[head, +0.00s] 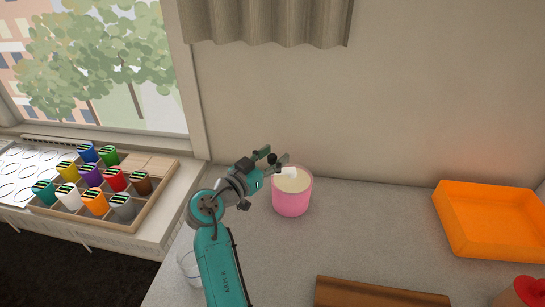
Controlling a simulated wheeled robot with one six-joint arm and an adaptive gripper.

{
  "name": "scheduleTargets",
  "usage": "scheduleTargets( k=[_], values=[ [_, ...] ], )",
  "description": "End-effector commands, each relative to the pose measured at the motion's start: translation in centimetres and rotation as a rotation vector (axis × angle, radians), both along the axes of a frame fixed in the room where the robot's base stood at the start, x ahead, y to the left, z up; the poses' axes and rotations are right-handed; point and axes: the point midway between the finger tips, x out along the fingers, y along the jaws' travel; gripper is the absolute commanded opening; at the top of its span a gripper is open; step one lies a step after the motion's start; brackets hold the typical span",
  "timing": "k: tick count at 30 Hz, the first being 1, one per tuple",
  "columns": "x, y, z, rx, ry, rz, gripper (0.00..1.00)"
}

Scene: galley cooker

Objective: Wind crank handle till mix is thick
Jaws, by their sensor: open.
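A pink pot (291,200) stands on the grey counter near the wall, with a pale cream mix (292,181) inside it. My gripper (276,162) is open at the pot's upper left rim. A small white piece (288,172) shows right by the fingertips, over the mix. I cannot tell whether it is part of a crank handle or whether the fingers touch it. No crank handle can be made out clearly; my gripper covers part of the pot's far left rim. How thick the mix is cannot be told.
An orange tray (492,240) lies at the right. A brown wooden piece (380,294) lies at the front, with a red object (529,289) at the corner. A clear glass (188,264) stands beside my arm. A divided wooden box (152,206) of coloured pots is on the sill.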

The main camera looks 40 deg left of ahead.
Motion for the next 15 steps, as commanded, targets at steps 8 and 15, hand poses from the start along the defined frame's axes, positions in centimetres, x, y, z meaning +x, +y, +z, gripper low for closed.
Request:
scheduleTargets(
  k=[8, 15],
  values=[
    [0.0, 0.0, 2.7, 0.004, -0.002, 0.000, 0.51],
    [0.0, 0.0, 7.0, 0.003, -0.002, 0.000, 0.51]
  ],
)
